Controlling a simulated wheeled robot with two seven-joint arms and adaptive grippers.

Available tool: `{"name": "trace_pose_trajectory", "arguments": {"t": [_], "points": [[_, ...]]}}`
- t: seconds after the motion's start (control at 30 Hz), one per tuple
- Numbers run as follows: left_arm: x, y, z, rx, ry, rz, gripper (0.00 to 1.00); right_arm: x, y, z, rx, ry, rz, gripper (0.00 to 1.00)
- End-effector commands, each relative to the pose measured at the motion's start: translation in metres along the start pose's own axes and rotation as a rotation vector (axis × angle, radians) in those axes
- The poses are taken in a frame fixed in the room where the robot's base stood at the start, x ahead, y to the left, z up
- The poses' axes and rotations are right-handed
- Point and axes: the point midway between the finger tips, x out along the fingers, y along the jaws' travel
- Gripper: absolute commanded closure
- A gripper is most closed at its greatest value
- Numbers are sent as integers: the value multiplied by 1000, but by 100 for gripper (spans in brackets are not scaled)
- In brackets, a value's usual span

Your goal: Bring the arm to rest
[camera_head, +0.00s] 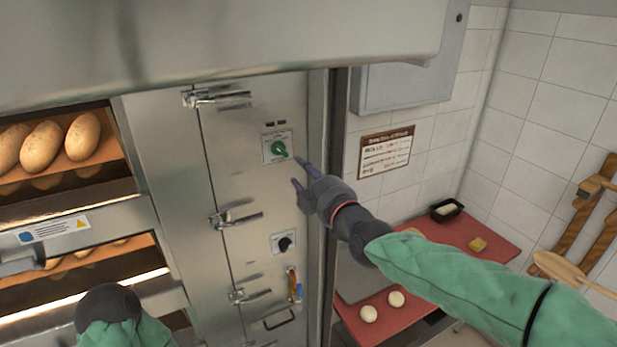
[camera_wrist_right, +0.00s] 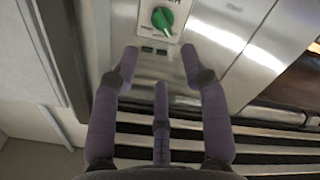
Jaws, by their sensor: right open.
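My right gripper (camera_head: 301,174) is open and empty in the head view, at the steel oven side panel. Its purple fingers point left, just below and right of a green rotary knob (camera_head: 279,149) on a white plate. In the right wrist view, the spread fingers of the gripper (camera_wrist_right: 159,62) have nothing between them. The green knob (camera_wrist_right: 162,19) shows beyond the fingertips, apart from them as far as I can tell. My left arm shows only as a green sleeve and dark joint at the bottom left; its gripper is hidden.
A black knob (camera_head: 284,243) sits lower on the panel, with latches along the door edge. Oven decks with bread loaves (camera_head: 82,136) are at left. A red board (camera_head: 484,240) with dough balls (camera_head: 369,314) lies beneath my right arm. Wooden tools hang at right.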

Motion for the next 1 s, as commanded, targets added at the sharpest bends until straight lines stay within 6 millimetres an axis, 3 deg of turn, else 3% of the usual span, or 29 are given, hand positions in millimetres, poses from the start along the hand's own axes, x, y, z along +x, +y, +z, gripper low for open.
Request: {"name": "trace_pose_trajectory", "arguments": {"t": [0.2, 0.57, 0.67, 0.77, 1.0], "points": [[0, 0, 0, 0, 0, 0, 60, -9, -1, 0, 0, -1, -1, 55], [2, -1, 0, 0, 0, 0, 60, -8, -5, 5, 5, -6, -7, 55], [9, -3, 0, 0, 0, 0, 60, -4, -22, 24, 29, -30, -27, 55], [22, -8, -1, 0, 0, 0, 60, 3, -53, 57, 72, -74, -65, 55], [54, -19, -2, 0, 0, 0, 60, 11, -139, 153, 217, -212, -162, 55]]}}
